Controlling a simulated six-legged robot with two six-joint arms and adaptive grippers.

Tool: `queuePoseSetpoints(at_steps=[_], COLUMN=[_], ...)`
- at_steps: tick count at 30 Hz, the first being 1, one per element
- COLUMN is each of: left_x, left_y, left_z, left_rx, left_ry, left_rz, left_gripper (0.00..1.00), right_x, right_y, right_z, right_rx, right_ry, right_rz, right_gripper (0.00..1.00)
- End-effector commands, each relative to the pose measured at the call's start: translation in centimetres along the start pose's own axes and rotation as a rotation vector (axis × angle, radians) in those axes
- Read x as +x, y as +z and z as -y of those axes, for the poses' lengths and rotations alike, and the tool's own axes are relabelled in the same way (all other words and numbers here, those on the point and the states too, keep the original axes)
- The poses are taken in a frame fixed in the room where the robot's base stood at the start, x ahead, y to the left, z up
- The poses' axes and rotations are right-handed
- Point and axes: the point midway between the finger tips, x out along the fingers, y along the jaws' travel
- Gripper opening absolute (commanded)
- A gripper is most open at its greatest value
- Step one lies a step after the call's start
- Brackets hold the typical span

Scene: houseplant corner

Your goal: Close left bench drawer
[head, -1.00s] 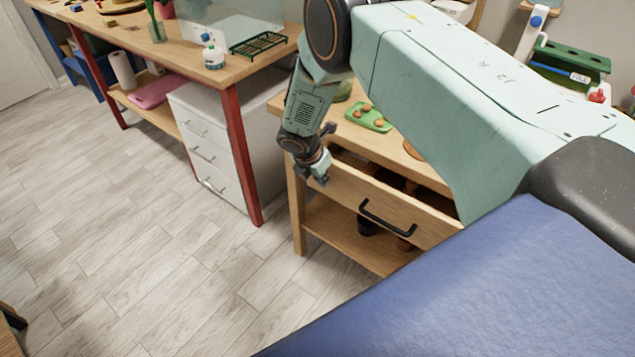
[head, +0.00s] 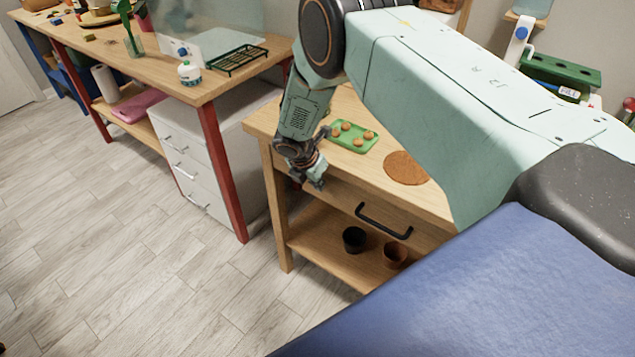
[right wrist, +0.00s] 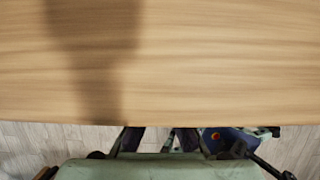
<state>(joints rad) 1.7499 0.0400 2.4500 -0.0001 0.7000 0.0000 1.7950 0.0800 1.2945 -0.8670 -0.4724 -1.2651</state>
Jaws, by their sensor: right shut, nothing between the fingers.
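The wooden bench (head: 357,178) has a drawer (head: 345,197) under its top, with a black bar handle (head: 384,221). In the head view the drawer front sits flush or nearly flush under the bench top, and no open interior shows. My right gripper (head: 317,183) is shut and empty, at the left end of the drawer front and left of the handle. I cannot tell whether it touches the wood. The right wrist view shows a close plain wooden surface (right wrist: 200,65) with a dark shadow on it. My left gripper is not in view.
A green tray (head: 366,147) with several small brown pots and a round brown mat (head: 405,168) lie on the bench top. A black pot (head: 354,239) and a terracotta pot (head: 395,255) stand on the lower shelf. A white drawer cabinet (head: 190,172) stands left; floor in front is clear.

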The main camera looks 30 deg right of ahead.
Motion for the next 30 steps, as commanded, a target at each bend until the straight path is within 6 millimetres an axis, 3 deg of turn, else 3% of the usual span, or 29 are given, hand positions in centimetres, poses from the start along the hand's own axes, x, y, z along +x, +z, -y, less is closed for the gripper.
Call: queuePoseSetpoints(at_steps=[23,30], left_x=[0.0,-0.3], left_y=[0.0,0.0], left_z=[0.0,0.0], left_rx=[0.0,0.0], left_ry=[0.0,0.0], left_rz=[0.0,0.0], left_gripper=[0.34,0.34], right_x=[-0.3,-0.9], right_y=[0.2,-1.4], right_z=[-0.2,-0.4], right_rx=[0.002,-0.001], right_ry=[0.002,0.001], right_rz=[0.007,0.006], right_gripper=[0.0,0.0])
